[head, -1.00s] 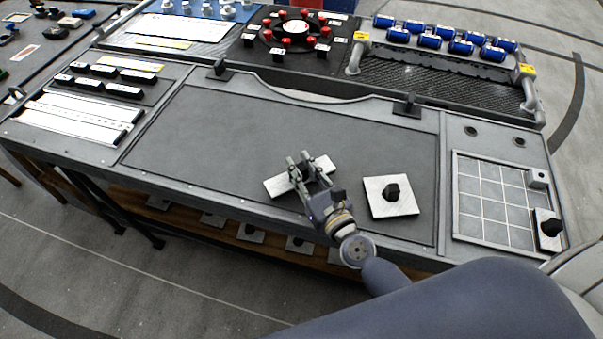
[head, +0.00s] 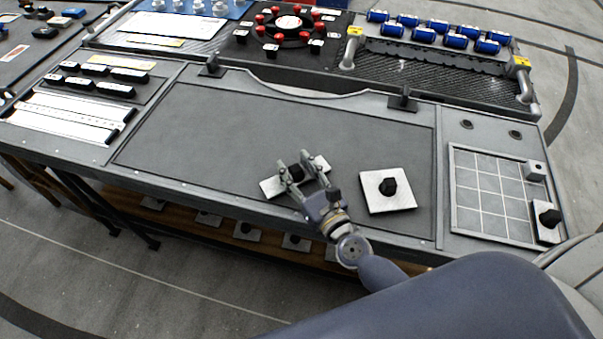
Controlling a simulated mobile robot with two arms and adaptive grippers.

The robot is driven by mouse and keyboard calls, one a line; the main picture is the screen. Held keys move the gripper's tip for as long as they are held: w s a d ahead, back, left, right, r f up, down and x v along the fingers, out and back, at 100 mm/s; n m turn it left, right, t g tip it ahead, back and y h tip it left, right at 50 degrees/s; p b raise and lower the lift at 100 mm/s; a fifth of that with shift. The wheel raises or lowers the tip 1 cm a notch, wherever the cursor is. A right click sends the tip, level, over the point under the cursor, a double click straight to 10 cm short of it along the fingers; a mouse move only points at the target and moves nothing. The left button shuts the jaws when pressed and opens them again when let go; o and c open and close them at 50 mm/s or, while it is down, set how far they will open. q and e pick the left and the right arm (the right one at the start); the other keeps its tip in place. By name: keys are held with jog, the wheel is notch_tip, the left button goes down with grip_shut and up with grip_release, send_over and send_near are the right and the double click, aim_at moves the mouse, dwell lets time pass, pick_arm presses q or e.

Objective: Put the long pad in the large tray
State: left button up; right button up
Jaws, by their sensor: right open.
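The long pad (head: 269,188) is a pale, narrow rectangular plate with a black knob, lying at an angle near the front edge of the large dark recessed panel (head: 215,130). My right gripper (head: 293,164) is over this pad, its two fingers open and apart around the knob's area. The fingers hide part of the pad, and I cannot tell whether they touch the knob. No tray is clearly marked as the large one; the wide recessed panel and a smaller gridded tray (head: 488,190) at the right both show. My left gripper is not in view.
A square pale pad (head: 375,203) with a black knob lies right of my gripper. A small knobbed block (head: 547,232) sits at the gridded tray's front right corner. Black clips (head: 402,99) stand on the panel's back edge. The panel's middle and left are clear.

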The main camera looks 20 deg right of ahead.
jog(key=shift+r, duration=0.2)
jog(key=s+b, duration=0.1)
jog(key=s, duration=0.2)
jog(key=s+d+b, duration=0.1)
jog(key=s, duration=0.3)
jog(key=s+d+b, duration=0.1)
jog(key=s+b, duration=0.1)
jog(key=s, duration=0.1)
jog(key=shift+s+f, duration=0.25)
jog(key=shift+s, duration=0.1)
jog(key=shift+s+d+r, duration=0.15)
jog(key=shift+s, duration=0.4)
